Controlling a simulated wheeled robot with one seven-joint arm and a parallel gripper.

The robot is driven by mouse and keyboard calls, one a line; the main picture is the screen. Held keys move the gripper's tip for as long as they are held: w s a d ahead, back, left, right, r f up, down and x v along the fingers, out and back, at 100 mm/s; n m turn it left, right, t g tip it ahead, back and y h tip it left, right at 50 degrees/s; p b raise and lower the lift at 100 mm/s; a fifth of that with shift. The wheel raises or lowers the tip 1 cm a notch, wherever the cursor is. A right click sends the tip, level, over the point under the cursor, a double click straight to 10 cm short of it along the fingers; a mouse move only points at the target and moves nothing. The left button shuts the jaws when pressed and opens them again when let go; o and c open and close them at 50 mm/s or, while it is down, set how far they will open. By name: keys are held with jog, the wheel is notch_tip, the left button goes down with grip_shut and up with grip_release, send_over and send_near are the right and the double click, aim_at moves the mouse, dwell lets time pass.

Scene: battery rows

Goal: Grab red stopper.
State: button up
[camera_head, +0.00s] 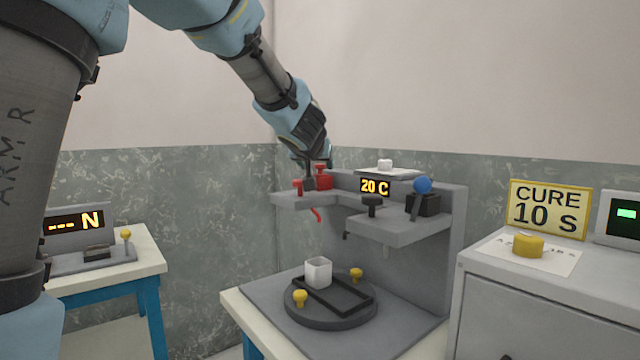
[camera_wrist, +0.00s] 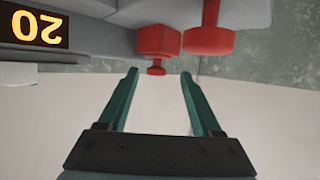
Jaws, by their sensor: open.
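A red block with a small knob on top, which looks like the red stopper (camera_head: 323,182), sits on the left shelf of the grey station, left of the "20 C" display. My gripper (camera_head: 312,162) is above it, pointing down, with its fingers partly hard to make out there. In the wrist view, the red stopper (camera_wrist: 157,42) has its knob near the gap between the tips of my open, empty gripper (camera_wrist: 160,74). I cannot tell whether the knob is between the fingers or just beyond them. No contact shows.
A second red knob (camera_head: 298,185) stands close by on the left; it also shows in the wrist view (camera_wrist: 210,42). The display (camera_head: 375,187), a black knob (camera_head: 372,202) and a blue ball (camera_head: 422,185) are to the right. A white cup (camera_head: 318,272) stands below.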

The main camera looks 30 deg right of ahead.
aim_at(320, 171)
jog(key=x, duration=0.4)
jog(key=shift+s+d+f+b, duration=0.1)
jog(key=shift+d+b, duration=0.15)
jog(key=shift+b, duration=0.1)
jog(key=shift+c, duration=0.3)
jog(key=shift+f, duration=0.1)
grip_shut()
